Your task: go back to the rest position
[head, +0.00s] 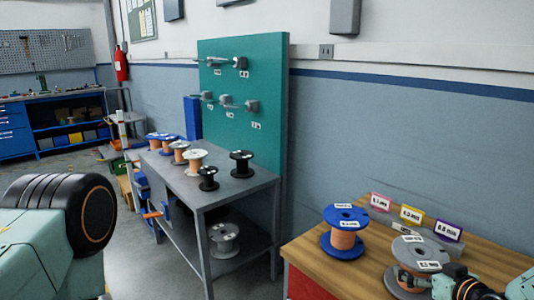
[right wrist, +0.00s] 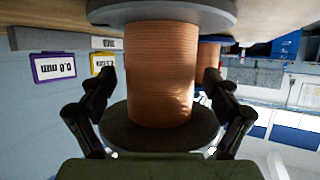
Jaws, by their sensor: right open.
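My right gripper (head: 418,281) is at the lower right of the head view, at a spool with grey flanges (head: 419,249) and copper-coloured wire on the wooden bench. In the right wrist view, which is upside down, the gripper (right wrist: 165,85) is open. Its fingers stand on either side of the spool's wire core (right wrist: 160,70), between the grey flanges, with a gap showing at each side. The spool stands upright on the bench. My left gripper is not in view.
A blue spool (head: 345,217) stands beside the grey one. Pink, yellow and purple label cards (head: 448,231) stand behind. A grey table (head: 240,189) with several spools and a green pegboard panel (head: 262,80) are further left. Open floor lies between table and bench.

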